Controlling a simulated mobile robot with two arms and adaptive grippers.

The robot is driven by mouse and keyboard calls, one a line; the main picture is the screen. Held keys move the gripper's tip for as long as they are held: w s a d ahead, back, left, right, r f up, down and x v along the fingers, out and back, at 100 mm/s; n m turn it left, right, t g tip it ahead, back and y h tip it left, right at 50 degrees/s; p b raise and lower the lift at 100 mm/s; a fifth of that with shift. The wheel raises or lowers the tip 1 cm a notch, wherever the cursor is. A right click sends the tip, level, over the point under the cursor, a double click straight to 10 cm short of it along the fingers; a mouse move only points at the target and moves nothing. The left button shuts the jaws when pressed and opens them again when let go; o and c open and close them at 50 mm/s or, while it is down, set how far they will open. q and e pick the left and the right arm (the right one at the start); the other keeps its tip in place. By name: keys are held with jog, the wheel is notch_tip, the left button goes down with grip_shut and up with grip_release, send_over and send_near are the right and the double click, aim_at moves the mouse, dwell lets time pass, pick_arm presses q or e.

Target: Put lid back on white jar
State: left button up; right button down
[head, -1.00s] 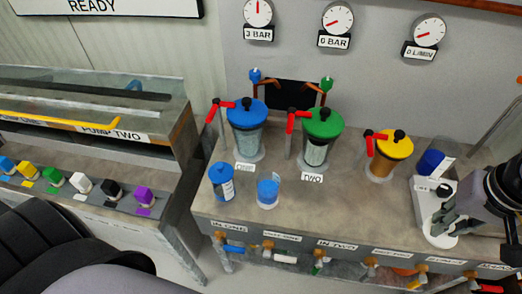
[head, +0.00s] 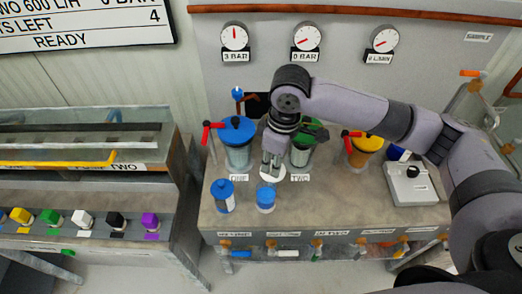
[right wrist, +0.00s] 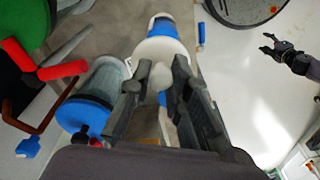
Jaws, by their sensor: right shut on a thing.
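My right gripper (head: 271,172) is shut on the white round lid (head: 273,178) by its knob, which shows between the fingertips in the right wrist view (right wrist: 160,78). The lid is held above the bench, in front of the two pumps. In the right wrist view the lid partly hides a blue-and-white jar (right wrist: 163,24). My left gripper (right wrist: 268,43) shows small at the right of the wrist view, fingers apart, empty.
A blue-lidded jar (head: 223,197) stands left of the clear jar. Behind are the blue-topped pump (head: 238,135), the green-topped pump (head: 305,152) and red handles. The yellow-topped pot (head: 365,148) and white scale (head: 415,187) stand to the right. The bench front is mostly clear.

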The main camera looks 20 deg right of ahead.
aim_at(267, 176)
jog(key=n+p, duration=0.2)
jog(key=n, duration=0.1)
jog(key=a+n+p, duration=0.1)
jog(key=shift+w+f+n+g, duration=0.15)
jog(key=shift+f+n+g, duration=0.15)
jog(key=shift+f, duration=0.05)
pick_arm(q)
notch_tip(267, 176, up, 6)
jog(key=w+d+f, duration=0.1)
jog(key=w, duration=0.1)
pick_arm(e)
jog(key=shift+a+f+n+p, duration=0.25)
jog(key=shift+f+n+p, duration=0.15)
jog(key=shift+n, duration=0.2)
jog(key=shift+f, duration=0.25)
jog(key=shift+f+b, duration=0.45)
jog(key=shift+b, duration=0.35)
notch_tip(267, 176, down, 3)
jog(key=b, duration=0.4)
pick_arm(q)
jog(key=f, duration=0.3)
jog(key=s+f, duration=0.1)
jog(key=f, duration=0.1)
jog(key=shift+a+f, duration=0.25)
pick_arm(e)
notch_tip(267, 176, down, 2)
jog(key=shift+f, duration=0.1)
pick_arm(q)
jog(key=shift+r+p, duration=0.95)
jog(key=shift+r, duration=0.1)
